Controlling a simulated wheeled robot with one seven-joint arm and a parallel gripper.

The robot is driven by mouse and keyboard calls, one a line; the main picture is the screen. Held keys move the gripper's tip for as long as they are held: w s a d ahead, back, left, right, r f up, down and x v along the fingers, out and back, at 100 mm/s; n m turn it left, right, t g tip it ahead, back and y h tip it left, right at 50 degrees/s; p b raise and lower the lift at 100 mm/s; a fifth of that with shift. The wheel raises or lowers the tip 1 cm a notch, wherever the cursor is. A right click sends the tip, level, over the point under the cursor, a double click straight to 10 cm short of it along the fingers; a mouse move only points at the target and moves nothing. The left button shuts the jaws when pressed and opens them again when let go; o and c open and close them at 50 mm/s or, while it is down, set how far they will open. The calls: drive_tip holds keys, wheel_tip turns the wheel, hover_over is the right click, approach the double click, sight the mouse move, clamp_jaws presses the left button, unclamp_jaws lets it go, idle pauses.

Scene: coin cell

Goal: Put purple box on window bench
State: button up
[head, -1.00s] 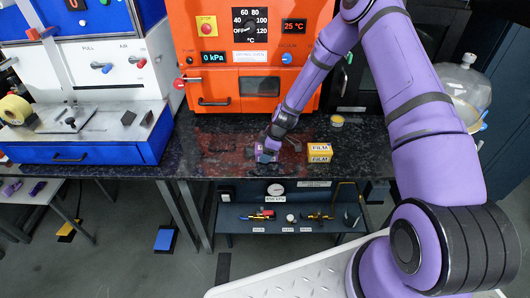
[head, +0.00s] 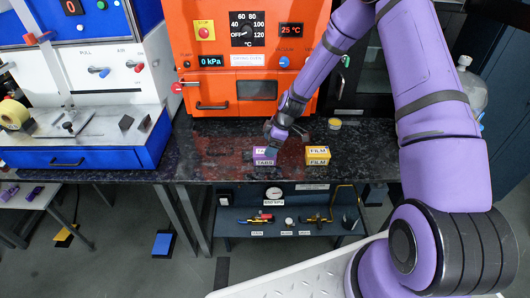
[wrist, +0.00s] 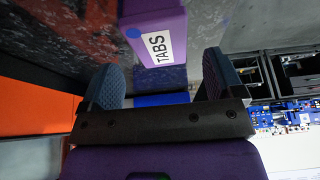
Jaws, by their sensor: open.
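The purple box (head: 264,156), labelled TABS, sits on the dark speckled bench (head: 215,165) near its front edge, left of a yellow FILM box. My gripper (head: 272,134) is just behind and above it in the head view. In the wrist view the box (wrist: 152,30) shows beyond the open fingers of my gripper (wrist: 160,82), roughly between them, with nothing held. I cannot tell from these frames which surface is the window bench.
The yellow FILM box (head: 317,155) stands close to the right of the purple box, with a small round tin (head: 335,124) behind it. An orange oven (head: 250,60) stands at the back of the bench. A lower shelf (head: 285,228) carries fittings.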

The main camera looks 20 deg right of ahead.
drive_tip(key=shift+v, duration=2.75)
drive_tip(key=s+r+m+h, duration=0.15)
drive_tip(key=s+r, duration=0.25)
drive_tip(key=r, duration=0.5)
drive_tip(key=s+d+r+m+t+h, duration=0.1)
drive_tip(key=s+r+m, duration=0.3)
drive_tip(key=r, duration=0.5)
drive_tip(key=s+r+m+h, duration=0.1)
drive_tip(key=s+r, duration=0.4)
drive_tip(key=r, duration=0.5)
drive_tip(key=s+d+r+m+t, duration=0.1)
drive_tip(key=s+r+m, duration=0.3)
drive_tip(key=s, duration=0.7)
drive_tip(key=s+d+r+m+t, duration=0.1)
drive_tip(key=s+r+m, duration=0.3)
drive_tip(key=s+r, duration=0.3)
drive_tip(key=s, duration=0.5)
drive_tip(key=shift+s+t+h, duration=0.15)
drive_tip(key=shift+t+h, duration=0.2)
drive_tip(key=shift+t, duration=0.05)
drive_tip(key=shift+d, duration=0.15)
